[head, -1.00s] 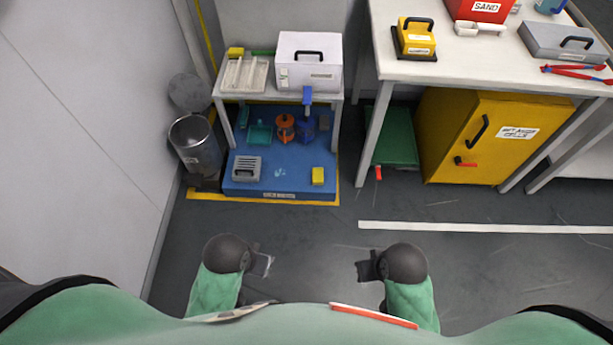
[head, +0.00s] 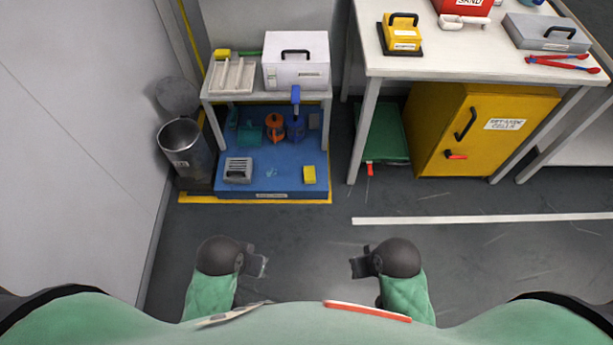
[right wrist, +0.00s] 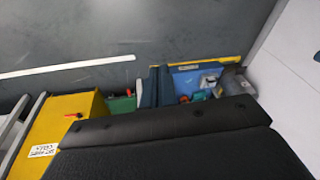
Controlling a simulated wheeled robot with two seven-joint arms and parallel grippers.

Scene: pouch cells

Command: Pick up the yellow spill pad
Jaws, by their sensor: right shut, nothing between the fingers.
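A small yellow block (head: 309,174), which looks like the spill pad, lies on the front right part of the blue platform (head: 265,182) under a small white shelf table. My right gripper (head: 358,266) is in front of and below the platform in the head view, well apart from the pad. It is shut and empty; its dark fingers (right wrist: 156,87) also show in the right wrist view, where I cannot make out the pad. My left gripper (head: 260,262) is at a similar height to the left, apart from everything; its opening is unclear.
A grey vented box (head: 238,170) sits on the platform, with orange and blue containers behind. The white shelf (head: 240,96) overhangs the platform's back. A metal bin (head: 187,150) stands left. A workbench (head: 440,72) and yellow cabinet (head: 485,130) stand right. The floor in front is clear.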

